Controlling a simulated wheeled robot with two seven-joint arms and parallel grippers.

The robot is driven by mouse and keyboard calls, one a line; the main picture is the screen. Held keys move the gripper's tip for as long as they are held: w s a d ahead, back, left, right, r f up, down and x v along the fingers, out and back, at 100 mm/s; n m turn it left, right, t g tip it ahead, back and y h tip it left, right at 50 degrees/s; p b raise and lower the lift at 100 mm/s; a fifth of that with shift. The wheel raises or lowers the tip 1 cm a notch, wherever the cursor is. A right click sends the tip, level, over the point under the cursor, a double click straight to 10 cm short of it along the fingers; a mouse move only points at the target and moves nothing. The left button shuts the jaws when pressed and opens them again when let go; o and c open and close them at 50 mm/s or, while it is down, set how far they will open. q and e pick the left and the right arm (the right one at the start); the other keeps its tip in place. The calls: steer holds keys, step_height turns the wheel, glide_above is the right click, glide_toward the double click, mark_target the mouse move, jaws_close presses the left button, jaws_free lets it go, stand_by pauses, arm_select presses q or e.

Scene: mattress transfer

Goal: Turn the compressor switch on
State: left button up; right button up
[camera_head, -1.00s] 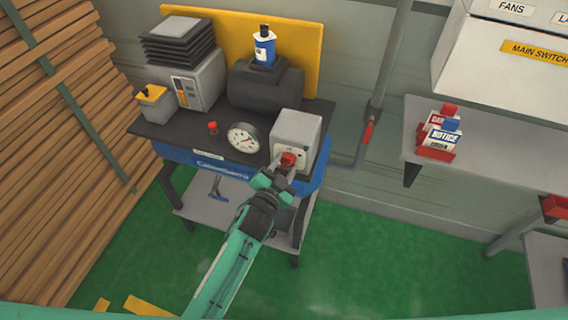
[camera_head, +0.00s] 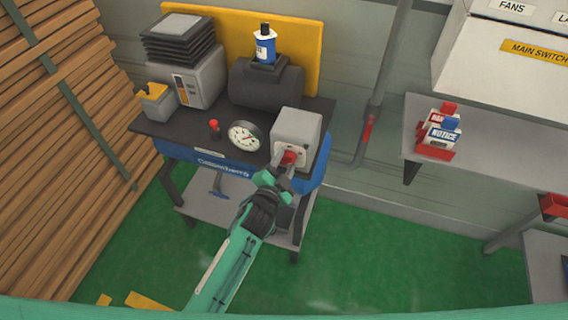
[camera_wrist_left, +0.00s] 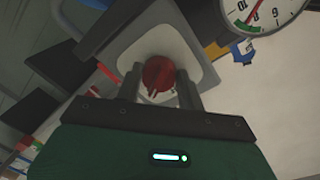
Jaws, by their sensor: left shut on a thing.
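The compressor (camera_head: 266,84) stands on a dark-topped bench with a blue tank (camera_head: 214,166) below its top. A grey switch box (camera_head: 298,128) sits at the bench's right front corner, with a red rotary knob (camera_head: 289,158) on its front face. My left gripper (camera_head: 284,163) is at the knob. In the left wrist view the red knob (camera_wrist_left: 158,74) sits between the two fingers of the left gripper (camera_wrist_left: 159,88), which are shut on it. The gripper partly hides the knob in the head view. My right gripper is not in view.
A round gauge (camera_head: 244,136) and a small red-topped valve (camera_head: 214,128) stand left of the box. A grey shelf (camera_head: 490,160) with notice tags (camera_head: 440,133) is at the right. Stacked planks (camera_head: 60,140) line the left. Green floor is open in front.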

arm_select(q)
steer(key=o, duration=1)
steer(key=shift+c, duration=0.2)
steer(key=shift+s+a, duration=0.15)
steer(key=shift+s, duration=0.35)
steer(key=f+b+v, duration=0.1)
steer(key=b+v, duration=0.1)
steer(key=v, duration=1)
steer(key=shift+s+r+b, duration=0.35)
steer(key=shift+r, duration=0.2)
steer(key=shift+a, duration=0.15)
